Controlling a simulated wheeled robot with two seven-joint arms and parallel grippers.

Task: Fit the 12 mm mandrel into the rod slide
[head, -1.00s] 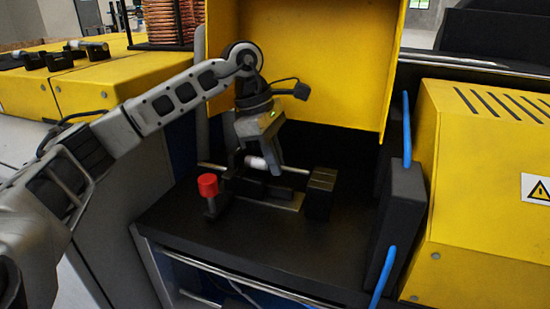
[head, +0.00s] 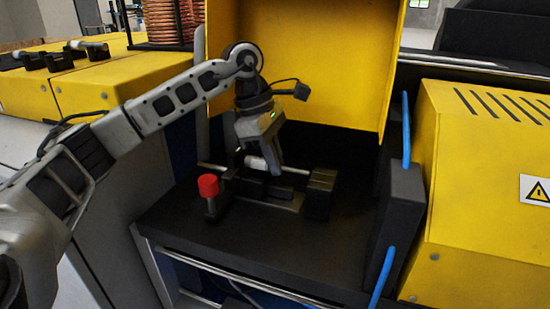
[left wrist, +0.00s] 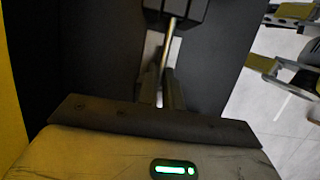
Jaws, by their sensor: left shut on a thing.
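My left gripper (head: 262,163) reaches down over the black fixture and is shut on the mandrel, a thin metal rod with a white sleeve (head: 256,163). The mandrel lies about level along the fixture. Its rod (head: 296,170) runs right to the black block (head: 321,182) of the rod slide. In the left wrist view the rod (left wrist: 170,40) runs from between the fingers (left wrist: 161,92) up to a black block (left wrist: 178,9). I cannot tell how far it sits inside. My right gripper is not in view.
A red-capped knob (head: 208,186) stands at the fixture's front left. A yellow guard (head: 310,60) rises behind. A black door with blue handles (head: 405,125) stands to the right. The black bench top (head: 270,250) is clear in front. More rods lie on the yellow machine (head: 95,85).

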